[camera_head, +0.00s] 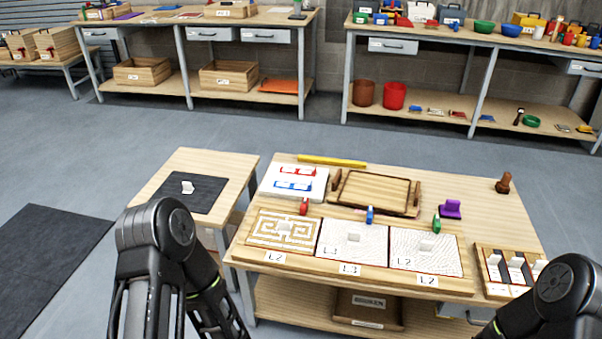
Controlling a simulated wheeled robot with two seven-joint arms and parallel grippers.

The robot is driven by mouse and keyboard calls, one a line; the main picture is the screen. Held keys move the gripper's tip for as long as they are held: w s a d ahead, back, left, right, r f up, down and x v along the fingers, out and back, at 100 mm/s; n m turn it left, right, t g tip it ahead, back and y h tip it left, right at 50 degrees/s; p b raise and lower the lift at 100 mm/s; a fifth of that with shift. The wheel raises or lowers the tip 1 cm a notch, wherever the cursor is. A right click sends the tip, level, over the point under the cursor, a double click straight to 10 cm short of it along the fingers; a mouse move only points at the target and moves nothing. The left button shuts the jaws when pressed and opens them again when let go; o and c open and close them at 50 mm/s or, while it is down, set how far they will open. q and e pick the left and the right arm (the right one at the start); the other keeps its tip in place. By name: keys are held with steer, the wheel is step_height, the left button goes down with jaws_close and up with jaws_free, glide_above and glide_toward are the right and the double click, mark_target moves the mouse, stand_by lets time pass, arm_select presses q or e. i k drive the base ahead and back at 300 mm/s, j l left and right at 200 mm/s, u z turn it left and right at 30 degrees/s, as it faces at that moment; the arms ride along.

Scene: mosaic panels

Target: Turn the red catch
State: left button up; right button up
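The red catch (304,206) is a small red piece at the back edge of the left mosaic panel (268,233), on the wooden work table (400,284). A blue catch (370,214) stands behind the middle panel (337,250), and a green catch (436,222) behind the right panel (452,262). My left arm shows at lower left and my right arm at lower right, both apart from the red catch. Neither gripper's fingers show.
A white board with red and blue pieces (294,171), a wooden tray (345,190), a yellow bar (331,161), a purple piece (450,208) and a brown knob (503,183) lie behind the panels. A side table (168,163) stands left. Shelved benches line the wall.

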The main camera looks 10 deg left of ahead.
mark_target(305, 202)
steer(key=i+j+z, duration=0.95)
steer(key=j, duration=0.3)
steer(key=k+l, duration=0.05)
